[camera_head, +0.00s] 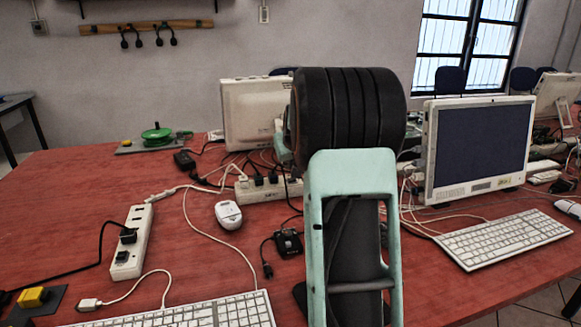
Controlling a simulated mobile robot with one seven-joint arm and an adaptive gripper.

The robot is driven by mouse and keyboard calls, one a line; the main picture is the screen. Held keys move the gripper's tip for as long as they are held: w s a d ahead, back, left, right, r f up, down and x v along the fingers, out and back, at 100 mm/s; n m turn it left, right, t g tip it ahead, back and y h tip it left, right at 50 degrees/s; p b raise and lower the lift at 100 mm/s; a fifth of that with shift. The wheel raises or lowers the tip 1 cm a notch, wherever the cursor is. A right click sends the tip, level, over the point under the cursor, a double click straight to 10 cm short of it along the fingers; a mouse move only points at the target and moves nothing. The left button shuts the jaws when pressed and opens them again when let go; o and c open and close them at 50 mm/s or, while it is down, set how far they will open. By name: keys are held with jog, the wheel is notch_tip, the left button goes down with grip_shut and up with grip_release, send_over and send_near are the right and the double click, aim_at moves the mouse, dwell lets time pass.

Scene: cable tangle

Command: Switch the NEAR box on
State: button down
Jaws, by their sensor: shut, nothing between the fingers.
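No label reading NEAR can be made out, so I cannot tell which box is meant. A small black box (288,242) with a cord lies mid-table, just left of my arm. Another small black box (185,160) lies farther back among the cables. A white power strip (132,243) with a black plug in it lies at the left. A second white power strip (268,189) with several black plugs lies behind the middle. My own mint and black arm fills the centre and hides the table behind it. My gripper does not show.
A white mouse (228,215) and a keyboard (190,313) are at the front left. A monitor (480,148) and another keyboard (502,238) are at the right. A yellow block on a dark plate (32,297) is at the left edge. Loose cables cross the red table (65,185).

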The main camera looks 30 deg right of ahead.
jog(key=p+v, duration=0.1)
jog(key=v, duration=0.8)
jog(key=shift+s+r, duration=0.15)
jog(key=shift+s, duration=0.05)
